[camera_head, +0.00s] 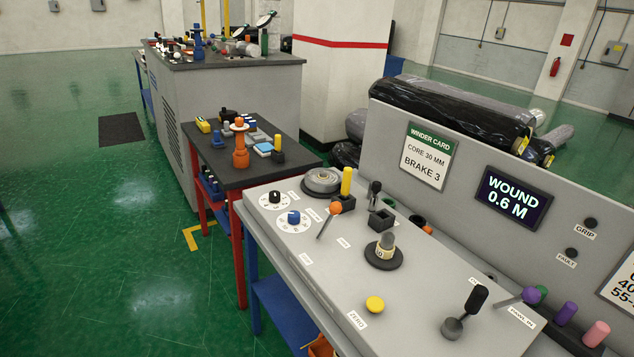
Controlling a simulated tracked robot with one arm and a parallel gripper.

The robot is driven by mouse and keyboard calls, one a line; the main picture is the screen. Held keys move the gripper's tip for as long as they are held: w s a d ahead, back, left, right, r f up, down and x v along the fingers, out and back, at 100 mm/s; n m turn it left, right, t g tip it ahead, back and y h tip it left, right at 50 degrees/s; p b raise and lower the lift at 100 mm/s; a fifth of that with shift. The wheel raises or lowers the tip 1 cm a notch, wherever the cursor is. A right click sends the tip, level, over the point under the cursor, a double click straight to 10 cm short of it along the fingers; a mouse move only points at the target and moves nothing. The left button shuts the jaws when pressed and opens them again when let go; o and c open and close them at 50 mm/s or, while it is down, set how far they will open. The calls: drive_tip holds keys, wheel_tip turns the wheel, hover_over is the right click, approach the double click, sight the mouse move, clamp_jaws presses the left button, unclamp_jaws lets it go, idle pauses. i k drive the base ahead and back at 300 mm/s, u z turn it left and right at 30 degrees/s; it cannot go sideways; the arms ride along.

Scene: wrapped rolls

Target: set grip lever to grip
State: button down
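A light grey control panel (330,275) fills the right foreground. It carries several levers: one with an orange ball (335,208), one with a black handle (476,299) on a round grey base, and one with a purple ball (531,295) at the right. The small labels beside them are too small to read surely, so I cannot tell which is the grip lever. On the upright back board, a round lamp (590,222) above the label GRIP looks dark, as does the FAULT lamp (571,252). My gripper is not in view.
The panel also has two dials (275,197), a yellow button (375,304) and a grey-topped post (387,241). The display (514,197) reads WOUND 0.6 M; the card (427,156) reads BRAKE 3. Black-wrapped rolls (450,110) lie behind.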

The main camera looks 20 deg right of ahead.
sight(335, 207)
drive_tip(key=z, duration=0.25)
drive_tip(key=i, duration=0.9)
drive_tip(key=z, duration=0.45)
